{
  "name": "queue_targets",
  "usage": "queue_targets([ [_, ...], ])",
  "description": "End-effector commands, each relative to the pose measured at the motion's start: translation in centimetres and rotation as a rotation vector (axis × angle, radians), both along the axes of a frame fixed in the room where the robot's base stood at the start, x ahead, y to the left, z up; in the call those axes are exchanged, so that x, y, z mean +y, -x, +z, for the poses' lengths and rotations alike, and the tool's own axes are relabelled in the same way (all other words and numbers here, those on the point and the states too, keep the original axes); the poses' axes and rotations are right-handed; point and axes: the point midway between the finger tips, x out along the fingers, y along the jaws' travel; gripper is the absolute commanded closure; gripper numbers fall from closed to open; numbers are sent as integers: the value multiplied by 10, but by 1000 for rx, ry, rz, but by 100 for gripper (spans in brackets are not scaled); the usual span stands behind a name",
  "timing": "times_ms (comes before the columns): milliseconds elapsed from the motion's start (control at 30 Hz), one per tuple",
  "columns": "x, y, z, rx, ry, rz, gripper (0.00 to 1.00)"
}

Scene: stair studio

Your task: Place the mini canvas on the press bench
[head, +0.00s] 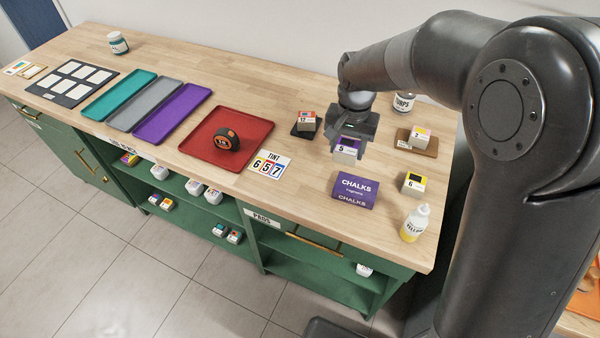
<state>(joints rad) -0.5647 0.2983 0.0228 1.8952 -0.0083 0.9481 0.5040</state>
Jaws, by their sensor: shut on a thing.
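My gripper (352,138) points down over the right part of the wooden worktop. It is shut on a small white block with a purple face marked 5 (346,152). The block looks held above the worktop, behind the purple CHALKS box (355,189). I cannot tell for sure whether this block is the mini canvas. Similar small blocks stand nearby: one marked 12 (306,121) on a dark pad, one with a yellow face (420,134) on a brown board, and one marked 6 (413,183). No surface is clearly marked as the press bench.
A red tray (195,147) holds a black and orange tape measure (226,140). A TINT card (269,165) lies beside it. Purple (172,113), grey and teal trays lie left. A yellow bottle (414,223) stands near the front right edge. Bare worktop (305,178) lies left of CHALKS.

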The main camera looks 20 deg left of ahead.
Motion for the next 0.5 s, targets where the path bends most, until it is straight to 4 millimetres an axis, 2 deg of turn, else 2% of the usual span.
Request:
queue_targets([
  [167,21,4,-13,2,1,5,72],
  [500,94,17,-58,1,1,4,72],
])
